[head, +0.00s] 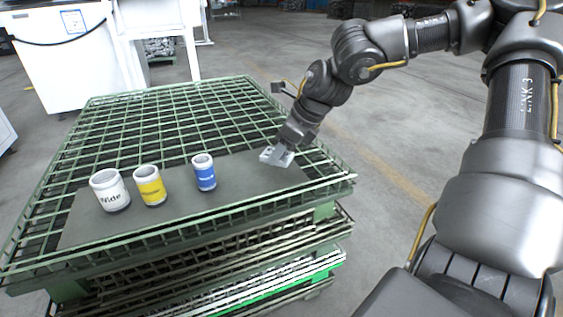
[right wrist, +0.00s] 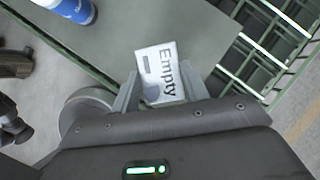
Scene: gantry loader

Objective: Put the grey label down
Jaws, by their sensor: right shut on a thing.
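The grey label (right wrist: 160,68) is a small pale plate reading "Empty" with a grey mark, seen in the right wrist view. My right gripper (right wrist: 158,92) is shut on it, one finger at each side. In the head view the label (head: 270,156) is at the tip of my right gripper (head: 282,152), low over the right end of the dark grey mat (head: 235,178). I cannot tell whether it touches the mat. My left gripper is not in view.
A white "Wide" can (head: 110,191), a yellow-banded can (head: 149,186) and a blue-banded can (head: 204,173) stand on the mat, left of the label. The mat lies on a green wire-mesh crate stack (head: 150,110). Bare mat lies between the blue can and the label.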

